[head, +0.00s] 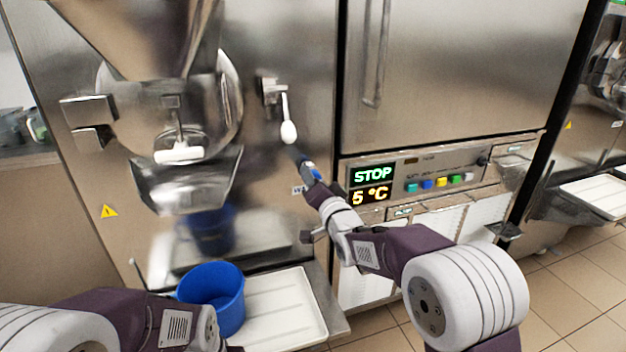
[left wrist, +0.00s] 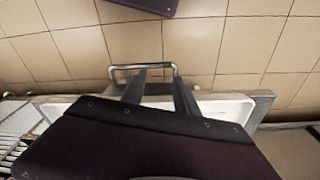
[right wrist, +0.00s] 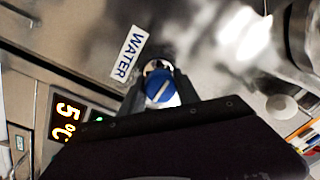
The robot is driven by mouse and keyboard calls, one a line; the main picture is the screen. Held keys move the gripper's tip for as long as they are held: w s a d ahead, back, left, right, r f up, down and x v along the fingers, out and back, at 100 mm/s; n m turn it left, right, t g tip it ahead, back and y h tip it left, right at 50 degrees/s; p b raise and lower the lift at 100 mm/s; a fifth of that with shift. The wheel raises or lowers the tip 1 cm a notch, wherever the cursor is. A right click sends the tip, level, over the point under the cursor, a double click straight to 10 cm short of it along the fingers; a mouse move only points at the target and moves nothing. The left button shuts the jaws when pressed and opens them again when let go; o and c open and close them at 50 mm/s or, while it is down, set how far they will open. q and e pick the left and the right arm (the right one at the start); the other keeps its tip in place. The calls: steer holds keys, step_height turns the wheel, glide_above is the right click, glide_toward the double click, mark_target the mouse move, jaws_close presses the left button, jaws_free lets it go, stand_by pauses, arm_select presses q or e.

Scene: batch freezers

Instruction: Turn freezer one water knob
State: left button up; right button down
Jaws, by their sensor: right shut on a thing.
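The blue water knob (right wrist: 158,88) is on the freezer's steel front, beside the WATER label (right wrist: 128,53) in the right wrist view. My right gripper (right wrist: 160,70) is shut on the knob, with a finger on either side of it. In the head view my right gripper (head: 308,172) is at the steel front, left of the STOP and 5 °C display (head: 371,184), and a bit of blue shows at its tips. My left gripper (left wrist: 158,75) is open and empty over a white tray in the left wrist view. In the head view its fingers are hidden.
A blue bucket (head: 212,312) stands at the left of the white tray (head: 285,310) below the freezer. A white-knobbed lever (head: 288,131) hangs above my right gripper. Coloured buttons (head: 441,182) sit right of the display. Tiled floor (head: 575,290) is clear at the right.

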steer(key=shift+f, duration=0.1)
steer(key=c, duration=0.9)
jaws_free()
steer(key=shift+a, duration=0.1)
steer(key=v, duration=0.9)
steer(key=shift+p, duration=0.4)
